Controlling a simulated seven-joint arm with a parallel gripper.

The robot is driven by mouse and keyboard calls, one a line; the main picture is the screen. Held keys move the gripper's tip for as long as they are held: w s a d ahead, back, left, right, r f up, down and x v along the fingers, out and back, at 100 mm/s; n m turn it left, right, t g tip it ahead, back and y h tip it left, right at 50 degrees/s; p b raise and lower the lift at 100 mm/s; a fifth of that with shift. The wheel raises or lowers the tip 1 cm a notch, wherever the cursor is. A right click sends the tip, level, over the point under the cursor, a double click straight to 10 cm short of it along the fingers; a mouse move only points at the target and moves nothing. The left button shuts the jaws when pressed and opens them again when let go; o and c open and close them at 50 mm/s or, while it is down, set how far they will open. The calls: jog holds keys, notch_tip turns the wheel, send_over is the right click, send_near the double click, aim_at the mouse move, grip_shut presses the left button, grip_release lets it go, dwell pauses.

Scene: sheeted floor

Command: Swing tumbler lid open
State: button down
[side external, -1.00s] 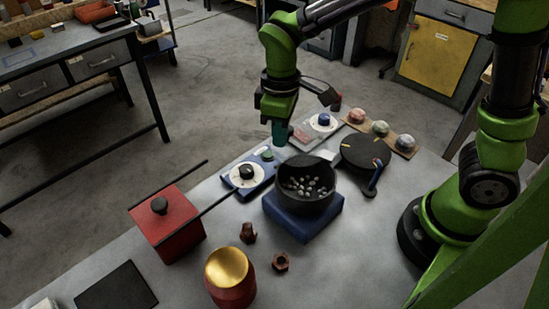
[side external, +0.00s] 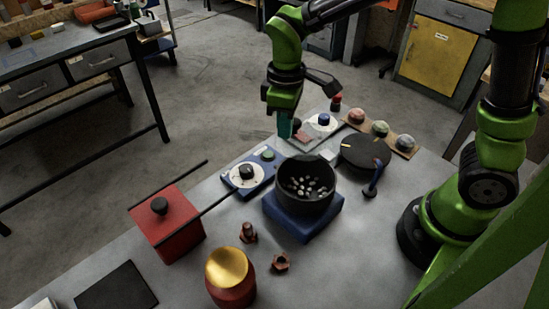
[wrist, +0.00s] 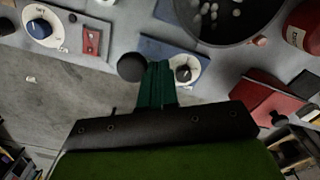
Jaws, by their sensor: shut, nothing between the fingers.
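The tumbler looks to be the black round drum (side external: 306,205) on a blue base (side external: 303,222). Its top is uncovered and pale pebbles (side external: 306,188) show inside. The drum is also at the top of the wrist view (wrist: 190,25). I cannot clearly make out a lid on it. My gripper (side external: 285,136) is shut and empty, pointing down behind the drum and apart from it. In the wrist view its teal fingers (wrist: 157,68) are together, with a round dark knob (wrist: 131,68) close beside them; whether they touch is unclear.
A blue panel with a white dial (side external: 237,181) lies left of the drum. A black disc (side external: 362,148) with a blue lever (side external: 375,178) is on its right. A red box (side external: 172,240), a gold-topped red jar (side external: 230,290) and two brown fittings (side external: 248,233) stand in front.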

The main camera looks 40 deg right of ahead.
aim_at(297, 118)
jog(key=shift+w+d, duration=0.2)
jog(key=shift+d, duration=0.75)
jog(key=shift+d, duration=1)
jog(key=shift+s+d, duration=0.1)
jog(key=shift+d, duration=0.55)
jog(key=shift+a, duration=0.15)
